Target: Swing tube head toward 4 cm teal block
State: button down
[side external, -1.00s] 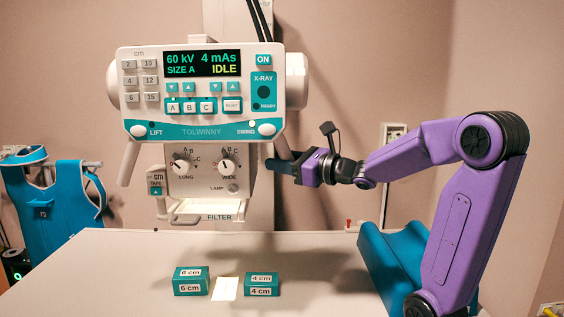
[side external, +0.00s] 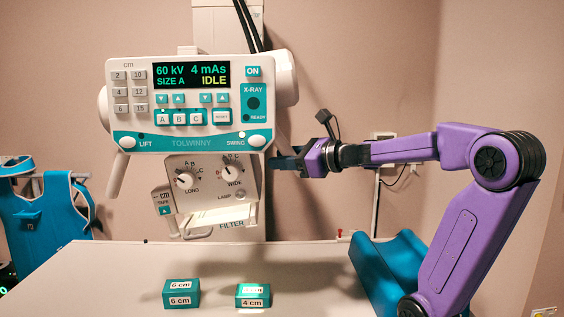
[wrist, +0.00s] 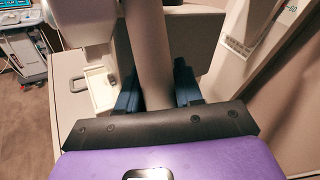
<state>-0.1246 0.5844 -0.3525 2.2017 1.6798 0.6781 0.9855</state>
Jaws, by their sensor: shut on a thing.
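The white tube head (side external: 150,75) with its teal-trimmed panel hangs over the table; its display reads IDLE. Its lower dial housing (side external: 207,205) is tilted, its underside swung to the right. The teal 4 cm block (side external: 252,301) sits on the table below and right of it; its top looks brightly lit. My gripper (side external: 276,163) is at the head's right side, fingertips partly hidden behind it. In the wrist view my gripper (wrist: 155,85) has its blue fingers on either side of the grey handle bar (wrist: 150,45), shut on it.
A teal 6 cm block (side external: 181,300) sits left of the 4 cm block. A blue trough-shaped support (side external: 392,262) stands at the table's right. The table (side external: 90,275) is otherwise clear. A blue apron (side external: 45,215) hangs at far left.

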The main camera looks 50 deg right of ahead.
jog(key=c, duration=0.8)
grip_release()
jog(key=shift+s, duration=0.1)
jog(key=v, duration=1.7)
jog(key=shift+s, duration=0.15)
jog(key=shift+f, duration=0.15)
